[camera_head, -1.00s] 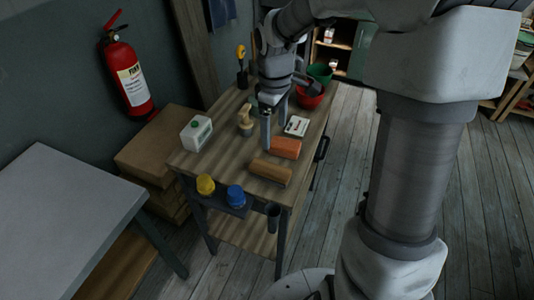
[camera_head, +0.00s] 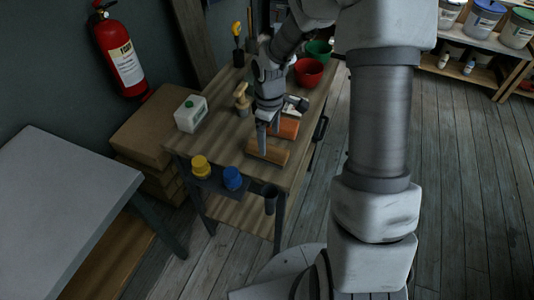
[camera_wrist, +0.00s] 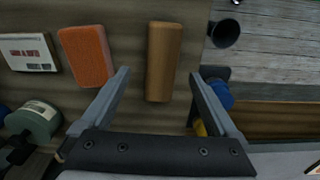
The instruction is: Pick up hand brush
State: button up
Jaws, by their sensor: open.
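A brown wooden block, which looks like the hand brush (camera_head: 280,157), lies near the front edge of the wooden workbench (camera_head: 222,143). No bristles show. In the wrist view the brush (camera_wrist: 163,60) lies lengthwise between the spread fingers, ahead of them. My gripper (camera_head: 268,142) is open and empty, pointing down at the brush in the head view. The gripper also shows in the wrist view (camera_wrist: 160,75). Whether a finger touches the brush cannot be told. The fingers hide part of it in the head view.
An orange sponge-like block (camera_wrist: 86,56) lies beside the brush, with a white labelled box (camera_wrist: 28,52) beyond. Yellow (camera_head: 200,167) and blue (camera_head: 233,178) containers and a dark cup (camera_head: 270,199) sit at the bench's front.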

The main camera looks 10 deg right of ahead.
jog(key=shift+a+f, duration=0.15)
jog(key=shift+f, duration=1.25)
jog(key=shift+a+f, duration=0.15)
jog(key=shift+f, duration=1.2)
jog(key=shift+c, duration=0.3)
grip_shut()
